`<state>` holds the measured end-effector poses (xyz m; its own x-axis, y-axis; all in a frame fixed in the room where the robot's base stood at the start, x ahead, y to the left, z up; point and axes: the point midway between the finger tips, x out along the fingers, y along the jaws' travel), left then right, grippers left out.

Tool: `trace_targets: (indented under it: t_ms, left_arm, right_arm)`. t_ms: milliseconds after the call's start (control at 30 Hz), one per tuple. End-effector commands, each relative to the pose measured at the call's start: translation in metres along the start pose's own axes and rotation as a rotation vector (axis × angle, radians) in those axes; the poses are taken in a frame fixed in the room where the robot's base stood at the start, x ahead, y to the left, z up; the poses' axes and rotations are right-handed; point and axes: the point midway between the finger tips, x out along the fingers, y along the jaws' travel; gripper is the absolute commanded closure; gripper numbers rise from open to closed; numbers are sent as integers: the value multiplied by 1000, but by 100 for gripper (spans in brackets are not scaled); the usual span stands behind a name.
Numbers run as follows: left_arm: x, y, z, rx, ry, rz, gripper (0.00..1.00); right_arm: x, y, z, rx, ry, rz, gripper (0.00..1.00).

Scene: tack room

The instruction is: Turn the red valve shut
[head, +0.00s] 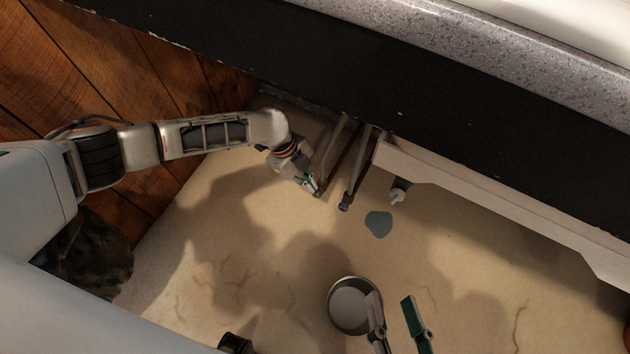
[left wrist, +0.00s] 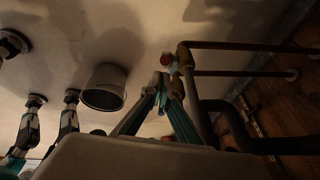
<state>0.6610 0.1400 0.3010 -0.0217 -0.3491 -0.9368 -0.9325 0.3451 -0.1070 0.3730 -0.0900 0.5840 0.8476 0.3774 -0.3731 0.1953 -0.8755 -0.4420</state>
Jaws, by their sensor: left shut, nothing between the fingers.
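The red valve (left wrist: 166,59) shows in the left wrist view as a small red knob by the pipework, just beyond my left fingertips. I cannot tell whether they touch it. In the head view I cannot make it out clearly near the gripper. My left gripper (head: 316,190) is shut and empty at the lower end of the left pipe; its fingers meet in the left wrist view (left wrist: 165,88). My right gripper (head: 394,306) is open and empty at the bottom of the head view, its fingers apart beside the bucket; it also shows at the left of the left wrist view (left wrist: 54,98).
Slim pipes (head: 358,170) come out from under the dark-fronted counter (head: 330,65). A metal bucket (head: 331,322) stands on the floor, with a bluish puddle (head: 378,224) behind it. A small white fitting (head: 398,194) sits near the pale ledge (head: 470,190). Open floor lies left of the bucket.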

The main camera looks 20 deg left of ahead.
Motion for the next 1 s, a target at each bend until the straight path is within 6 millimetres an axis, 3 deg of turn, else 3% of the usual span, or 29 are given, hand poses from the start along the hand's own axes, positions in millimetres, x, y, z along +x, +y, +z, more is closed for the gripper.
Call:
trace_targets:
  t_ms: [167, 1000]
  left_arm:
    - [2, 0, 9, 0, 0, 0, 100]
    - [4, 1, 10, -1, 1, 0, 100]
  right_arm:
    - [1, -3, 2, 38, 3, -4, 60]
    - [1, -4, 3, 54, 7, -5, 60]
